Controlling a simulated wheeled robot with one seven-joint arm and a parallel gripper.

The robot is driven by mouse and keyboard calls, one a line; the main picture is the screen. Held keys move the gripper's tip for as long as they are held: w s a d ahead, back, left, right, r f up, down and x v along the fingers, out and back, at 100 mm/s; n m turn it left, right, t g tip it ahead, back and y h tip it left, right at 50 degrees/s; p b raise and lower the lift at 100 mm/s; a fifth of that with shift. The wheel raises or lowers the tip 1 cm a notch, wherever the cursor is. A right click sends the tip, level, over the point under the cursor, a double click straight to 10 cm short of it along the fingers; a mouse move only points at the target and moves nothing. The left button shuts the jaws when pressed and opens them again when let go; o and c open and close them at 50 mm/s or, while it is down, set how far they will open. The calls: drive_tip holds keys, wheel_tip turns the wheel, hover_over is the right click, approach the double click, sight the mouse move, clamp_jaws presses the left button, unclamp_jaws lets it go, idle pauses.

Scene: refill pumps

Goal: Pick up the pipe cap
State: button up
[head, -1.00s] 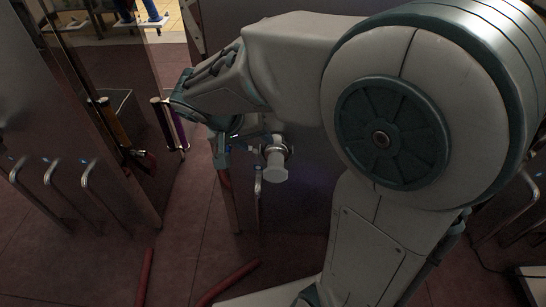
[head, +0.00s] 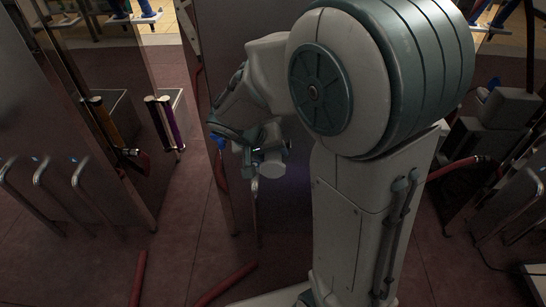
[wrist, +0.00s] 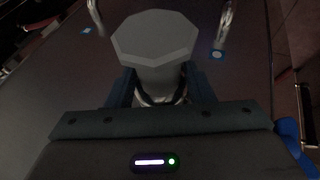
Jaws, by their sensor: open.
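The pipe cap (wrist: 155,38) is a pale grey, many-sided cap with a narrower neck, at the top middle of the wrist view. In the head view the cap (head: 271,167) shows small and pale in front of the dark panel, just below my gripper (head: 262,150). In the wrist view my gripper (wrist: 160,88) is open, with one dark finger on each side of the cap's neck. I cannot tell whether the fingers touch it. The lower part of the neck is hidden behind the gripper body.
The dark panel (head: 285,215) stands behind the cap, with a metal handle (head: 254,190) below it. More handles (head: 85,180) are on a panel at left. Red pipes (head: 138,278) lie on the floor. A blue item (wrist: 290,135) is at the wrist view's right edge.

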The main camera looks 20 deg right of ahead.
drive_tip(key=c, duration=0.9)
drive_tip(key=shift+r, duration=0.15)
